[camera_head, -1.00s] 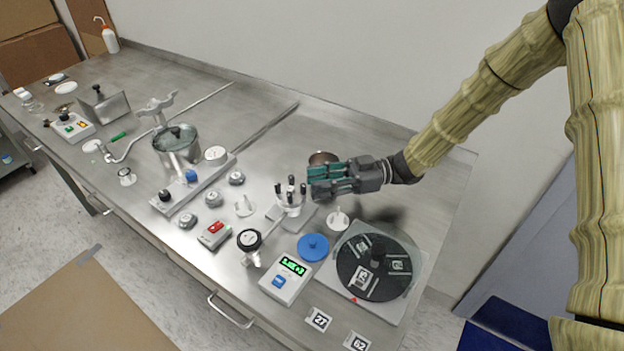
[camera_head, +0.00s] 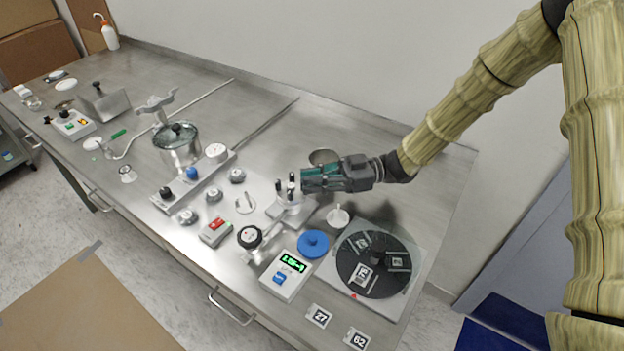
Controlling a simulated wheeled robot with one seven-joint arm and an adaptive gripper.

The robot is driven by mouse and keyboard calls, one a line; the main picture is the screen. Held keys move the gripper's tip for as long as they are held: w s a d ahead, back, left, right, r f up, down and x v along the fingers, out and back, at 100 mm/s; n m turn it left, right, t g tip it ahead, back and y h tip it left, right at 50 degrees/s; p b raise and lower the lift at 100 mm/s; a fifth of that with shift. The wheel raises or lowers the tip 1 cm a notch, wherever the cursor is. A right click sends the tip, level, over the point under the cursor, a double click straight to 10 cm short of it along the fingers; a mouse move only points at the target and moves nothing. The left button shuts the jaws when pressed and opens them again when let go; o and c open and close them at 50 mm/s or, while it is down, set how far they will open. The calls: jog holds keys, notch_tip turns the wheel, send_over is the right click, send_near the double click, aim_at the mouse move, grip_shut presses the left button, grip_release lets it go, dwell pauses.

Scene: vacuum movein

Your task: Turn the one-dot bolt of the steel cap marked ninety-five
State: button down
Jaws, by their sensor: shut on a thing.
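A small steel cap (camera_head: 289,202) with upright black-topped bolts stands at the middle front of the bench. Black bolt tops (camera_head: 278,186) show on its left side and middle. My gripper (camera_head: 304,181) comes in from the right with its green fingers at the cap's right side. It is shut on a black-topped bolt there, which the fingers hide. The dots on the bolts and the number on the cap are too small to read, so I cannot tell which bolt this is.
A blue knobbed disc (camera_head: 313,244), a green-lit display box (camera_head: 287,275) and a black carousel (camera_head: 376,287) stand at front right. A round bowl (camera_head: 323,157) sits behind my gripper. A lidded pot (camera_head: 180,152) stands left. The back right of the bench is clear.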

jog(key=shift+t, duration=0.5)
jog(key=m+t, duration=0.2)
jog(key=t, duration=0.1)
jog(key=s+m+t+b, duration=0.1)
jog(key=m+t, duration=0.2)
jog(key=shift+t, duration=0.4)
jog(key=shift+s+m+t+h+b, duration=0.1)
jog(key=shift+m+t+h+b, duration=0.7)
jog(key=shift+t, duration=0.9)
jog(key=shift+m, duration=0.5)
jog(key=c, duration=1.5)
grip_release()
jog(key=shift+r, duration=5.05)
